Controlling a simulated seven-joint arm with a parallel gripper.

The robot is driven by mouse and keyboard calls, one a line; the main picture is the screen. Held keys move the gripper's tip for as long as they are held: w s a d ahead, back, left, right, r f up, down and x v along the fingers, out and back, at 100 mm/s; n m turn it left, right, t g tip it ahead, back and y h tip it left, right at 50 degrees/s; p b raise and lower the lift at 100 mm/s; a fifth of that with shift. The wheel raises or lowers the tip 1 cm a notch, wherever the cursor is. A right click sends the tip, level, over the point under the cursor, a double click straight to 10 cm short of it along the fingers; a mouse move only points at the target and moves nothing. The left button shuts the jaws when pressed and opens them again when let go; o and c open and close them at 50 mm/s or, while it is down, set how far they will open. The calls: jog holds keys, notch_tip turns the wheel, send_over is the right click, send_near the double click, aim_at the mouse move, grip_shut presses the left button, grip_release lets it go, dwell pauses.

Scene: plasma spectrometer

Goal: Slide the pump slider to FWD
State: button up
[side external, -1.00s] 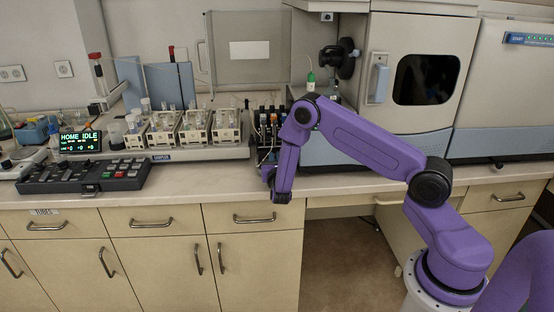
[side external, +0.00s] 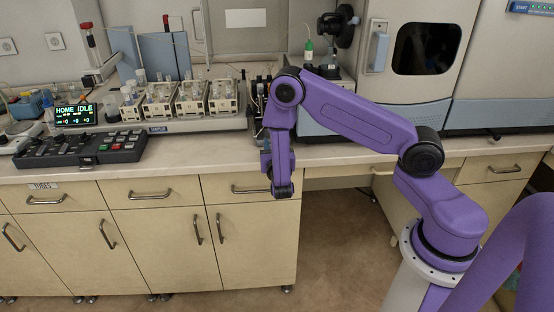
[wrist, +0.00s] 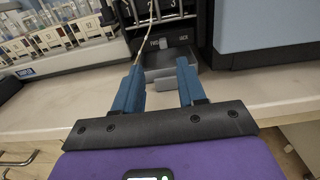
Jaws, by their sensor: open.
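The pump is a black unit (wrist: 185,22) ahead of my gripper in the wrist view. Its front carries a left-right slider with a small pale knob (wrist: 163,43) between two white labels; the left one seems to read FWD, and the right one is hard to read. My gripper (wrist: 160,63) is open and empty, its two blue fingers pointing at the pump front. The knob lies ahead of the gap between the fingertips, apparently not touched. In the side view the pump (side external: 258,100) is partly behind my arm, and its slider cannot be made out.
A pale tube hangs down the pump front, close to the left finger. A grey tray-like ledge (wrist: 165,72) lies below the slider. Sample racks (side external: 190,100) stand left and a large instrument (side external: 430,50) stands right. The counter front is bare.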

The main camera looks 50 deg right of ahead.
jog(key=v, duration=0.7)
jog(key=shift+s+a, duration=0.25)
jog(key=shift+r, duration=0.15)
jog(key=s+r+m+g, duration=0.8)
jog(key=s+m, duration=0.1)
jog(key=s, duration=0.1)
jog(key=s+a+r+m+g+y, duration=0.2)
jog(key=s+a+y, duration=0.3)
jog(key=s, duration=0.4)
jog(key=s+a+r+m+g+y, duration=0.2)
jog(key=s+a+y, duration=0.3)
jog(key=s+y, duration=0.3)
jog(key=s+m, duration=0.1)
jog(key=s, duration=0.1)
jog(key=shift+s+g, duration=0.3)
